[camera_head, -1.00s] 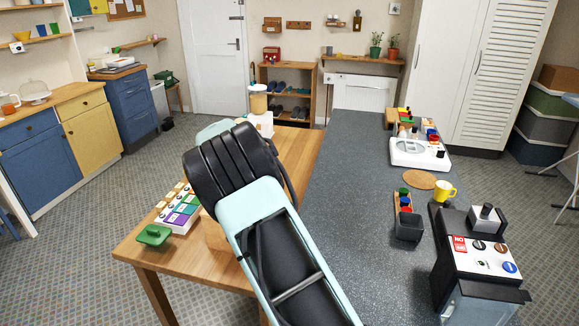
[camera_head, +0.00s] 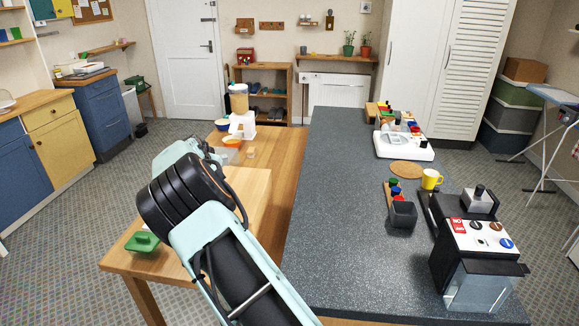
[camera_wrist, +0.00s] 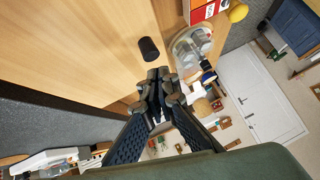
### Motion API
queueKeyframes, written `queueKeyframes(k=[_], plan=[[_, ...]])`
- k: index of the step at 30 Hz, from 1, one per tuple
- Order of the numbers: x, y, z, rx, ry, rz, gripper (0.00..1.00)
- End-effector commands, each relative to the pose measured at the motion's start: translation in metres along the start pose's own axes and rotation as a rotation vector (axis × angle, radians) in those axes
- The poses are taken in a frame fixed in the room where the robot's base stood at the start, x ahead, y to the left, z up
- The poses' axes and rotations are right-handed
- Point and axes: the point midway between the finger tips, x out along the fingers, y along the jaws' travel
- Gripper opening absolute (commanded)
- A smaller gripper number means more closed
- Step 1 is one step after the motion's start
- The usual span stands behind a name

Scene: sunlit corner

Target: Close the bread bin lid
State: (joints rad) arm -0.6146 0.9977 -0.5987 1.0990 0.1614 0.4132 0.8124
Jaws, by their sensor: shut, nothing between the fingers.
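A pale wooden panel (camera_head: 252,187), which looks like part of the bread bin, stands on the wooden table, partly hidden behind my arm. In the wrist view a broad wooden surface (camera_wrist: 75,45) with a short dark knob (camera_wrist: 149,50) fills the upper left; it appears to be the bin's lid. My gripper (camera_wrist: 158,84) is shut and empty, its fingertips just below the knob in that picture. I cannot tell whether they touch the wood. In the head view my arm hides the gripper. The lid's angle is unclear.
A green object (camera_head: 142,242) sits at the wooden table's left edge. A clear container (camera_wrist: 190,50) shows beyond the fingers. The grey counter (camera_head: 340,220) is right of my arm, with a yellow mug (camera_head: 431,179) and a control box (camera_head: 478,235) on its right side.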

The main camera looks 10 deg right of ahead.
Motion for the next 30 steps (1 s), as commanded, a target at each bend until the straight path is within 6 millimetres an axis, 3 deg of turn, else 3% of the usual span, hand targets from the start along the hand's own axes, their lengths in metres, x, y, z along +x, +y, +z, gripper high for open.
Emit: queueKeyframes(k=[10,30], plan=[[0.016,0.002,0.015,0.001,0.0,0.0,0.0],[0.018,0.002,0.018,0.001,-0.004,0.001,0.0]])
